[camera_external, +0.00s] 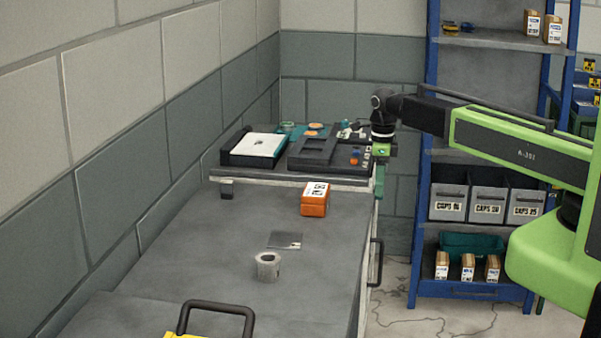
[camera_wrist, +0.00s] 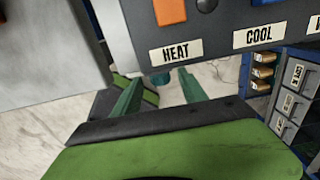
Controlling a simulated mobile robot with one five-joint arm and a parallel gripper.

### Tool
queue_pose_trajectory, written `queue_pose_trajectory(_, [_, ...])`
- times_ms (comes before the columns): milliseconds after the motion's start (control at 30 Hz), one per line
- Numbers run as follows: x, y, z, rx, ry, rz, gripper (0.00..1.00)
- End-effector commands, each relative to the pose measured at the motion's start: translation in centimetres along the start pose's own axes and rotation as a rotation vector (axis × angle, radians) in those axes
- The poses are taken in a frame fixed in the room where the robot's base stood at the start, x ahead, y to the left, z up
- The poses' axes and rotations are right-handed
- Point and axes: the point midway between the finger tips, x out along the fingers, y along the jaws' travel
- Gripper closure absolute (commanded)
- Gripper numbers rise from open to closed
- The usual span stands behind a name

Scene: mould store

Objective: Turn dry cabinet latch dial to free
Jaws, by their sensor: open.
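My gripper (camera_external: 379,182) points down at the right end of the bench in the external view, beside a dark control panel (camera_external: 352,168) with small orange and blue parts. In the wrist view my gripper (camera_wrist: 160,80) shows two green fingers spread apart with nothing between them. Just beyond the fingertips is a dark panel edge (camera_wrist: 215,50) with labels "HEAT" and "COOL". Above the labels are an orange square part (camera_wrist: 170,11) and a dark round knob (camera_wrist: 207,5), cut by the frame edge. I cannot tell which part is the dry cabinet latch dial.
A white-topped case (camera_external: 255,147) stands at the back. Blue shelving (camera_external: 419,200) with grey bins stands right of the bench.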

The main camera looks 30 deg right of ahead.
Motion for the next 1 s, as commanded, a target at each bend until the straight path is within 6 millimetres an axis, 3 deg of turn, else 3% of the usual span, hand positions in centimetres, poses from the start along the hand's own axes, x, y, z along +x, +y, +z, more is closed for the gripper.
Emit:
queue_pose_trajectory(33, [1.57,0.00,0.00,0.000,0.000,0.000,0.50])
queue_pose_trajectory(100, [2.02,0.00,0.00,0.000,0.000,0.000,0.50])
queue_pose_trajectory(400, [1.87,0.00,0.00,0.000,0.000,0.000,0.51])
queue_pose_trajectory(767, [1.88,0.01,0.00,0.000,0.000,0.000,0.98])
queue_pose_trajectory(1000, [1.95,-0.10,0.07,0.001,-0.001,0.021,1.00])
